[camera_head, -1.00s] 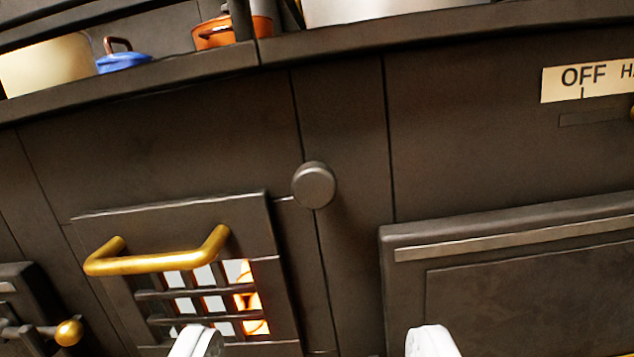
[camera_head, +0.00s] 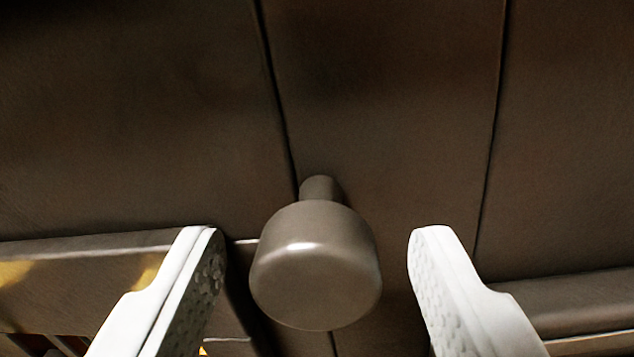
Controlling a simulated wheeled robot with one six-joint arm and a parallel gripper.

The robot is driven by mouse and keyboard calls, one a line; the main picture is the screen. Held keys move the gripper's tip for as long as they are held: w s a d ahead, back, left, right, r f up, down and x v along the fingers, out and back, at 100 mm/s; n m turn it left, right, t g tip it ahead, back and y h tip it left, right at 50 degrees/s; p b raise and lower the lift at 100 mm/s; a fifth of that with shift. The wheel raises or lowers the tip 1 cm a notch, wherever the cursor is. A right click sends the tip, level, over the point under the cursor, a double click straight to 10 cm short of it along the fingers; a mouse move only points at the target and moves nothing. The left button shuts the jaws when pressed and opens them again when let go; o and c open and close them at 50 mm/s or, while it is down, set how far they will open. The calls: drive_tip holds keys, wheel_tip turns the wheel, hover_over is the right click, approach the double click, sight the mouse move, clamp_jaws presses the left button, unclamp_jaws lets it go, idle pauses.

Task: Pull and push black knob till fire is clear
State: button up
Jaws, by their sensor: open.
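The black knob (camera_head: 316,268) is a dark, rounded cylinder on a thin stem that sticks out of the stove front. It is in the middle of the view. My gripper (camera_head: 314,235) is open, with one white finger to the left of the knob and one to the right. There is a gap between the knob and each finger, and neither finger appears to touch it. The fire is mostly hidden; only a small orange-yellow glow shows low at the left, by the left finger.
The dark stove front (camera_head: 385,120) fills the background, with vertical panel seams. The top of the firebox door (camera_head: 90,255) juts out at lower left, with yellow reflections on it. Another door's edge (camera_head: 590,290) juts out at lower right. The area above the knob is clear.

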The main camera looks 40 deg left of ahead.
sight(307, 301)
drive_tip(key=shift+x, duration=0.8)
clamp_jaws()
drive_tip(key=v, duration=0.6)
drive_tip(key=shift+s+d, duration=0.1)
drive_tip(key=shift+s, duration=0.3)
unclamp_jaws()
drive_tip(key=v, duration=1.7)
drive_tip(key=shift+s, duration=0.2)
